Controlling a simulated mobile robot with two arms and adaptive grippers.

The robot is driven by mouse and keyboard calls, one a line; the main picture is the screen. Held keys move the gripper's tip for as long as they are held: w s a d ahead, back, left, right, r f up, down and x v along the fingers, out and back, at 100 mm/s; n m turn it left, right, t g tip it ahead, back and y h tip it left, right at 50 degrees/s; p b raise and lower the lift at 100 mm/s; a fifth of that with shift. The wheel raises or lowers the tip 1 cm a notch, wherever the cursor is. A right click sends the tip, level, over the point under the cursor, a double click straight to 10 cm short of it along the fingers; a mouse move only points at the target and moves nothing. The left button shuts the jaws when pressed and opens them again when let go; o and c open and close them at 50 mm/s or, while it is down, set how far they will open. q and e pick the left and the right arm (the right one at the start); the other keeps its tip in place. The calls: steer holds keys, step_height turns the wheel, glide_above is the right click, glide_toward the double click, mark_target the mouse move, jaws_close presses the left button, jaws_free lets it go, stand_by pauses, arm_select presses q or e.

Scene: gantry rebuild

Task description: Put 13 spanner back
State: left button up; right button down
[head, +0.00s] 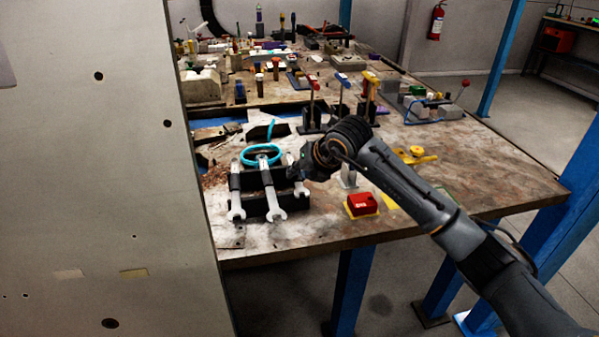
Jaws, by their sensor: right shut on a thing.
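Three silvery spanners lie side by side on a black rack (256,207) at the near left of the table. They are the left spanner (236,206), the middle spanner (271,203) and the right spanner (301,190). I cannot read any size marks, so I cannot tell which is the 13. My right gripper (298,171) is at the right end of the rack, shut on the right spanner. The gripper partly hides that spanner, and I cannot tell whether it rests fully in the rack. My left gripper is not in view.
A red box (361,204) sits to the right near the table's front edge (410,228). Upright tools (312,100) stand behind the gripper. A large pale panel (100,180) blocks the left side.

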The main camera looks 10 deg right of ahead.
steer(key=c, duration=1.1)
jaws_free()
steer(key=v, duration=1.2)
